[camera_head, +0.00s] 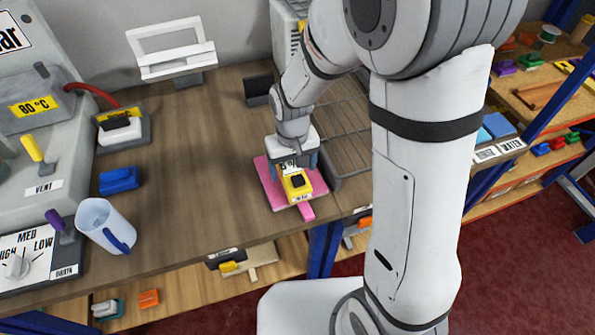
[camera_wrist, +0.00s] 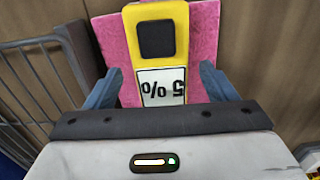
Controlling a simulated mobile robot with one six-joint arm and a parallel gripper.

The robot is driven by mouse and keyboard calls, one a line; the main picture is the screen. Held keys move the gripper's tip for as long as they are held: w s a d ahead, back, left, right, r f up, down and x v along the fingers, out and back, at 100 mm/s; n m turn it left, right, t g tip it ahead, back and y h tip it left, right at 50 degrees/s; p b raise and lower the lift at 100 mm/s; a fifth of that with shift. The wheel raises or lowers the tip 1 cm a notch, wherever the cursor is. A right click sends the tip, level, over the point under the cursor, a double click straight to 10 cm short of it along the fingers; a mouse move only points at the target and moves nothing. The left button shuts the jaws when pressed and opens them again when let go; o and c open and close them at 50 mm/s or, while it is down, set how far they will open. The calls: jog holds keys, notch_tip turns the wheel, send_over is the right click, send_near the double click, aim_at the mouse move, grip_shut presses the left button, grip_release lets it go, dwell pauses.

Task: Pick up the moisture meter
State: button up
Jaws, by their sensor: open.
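The moisture meter (camera_head: 296,184) is a yellow handheld device with a dark square button and a white display. It lies on a pink mat (camera_head: 272,192) on the wooden bench. My gripper (camera_head: 294,162) is over the far part of the meter. In the wrist view its fingers (camera_wrist: 161,85) stand on either side of the meter's display end, with a gap to it on both sides. Whether the fingertips reach the mat cannot be told.
A wire rack (camera_head: 345,125) stands just right of the mat. A blue block (camera_head: 119,180) and a clear jug with a blue handle (camera_head: 104,226) are at the left, beside a grey machine (camera_head: 35,140). The bench (camera_head: 200,150) between is bare.

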jog(key=shift+f, duration=1.2)
jog(key=shift+c, duration=0.4)
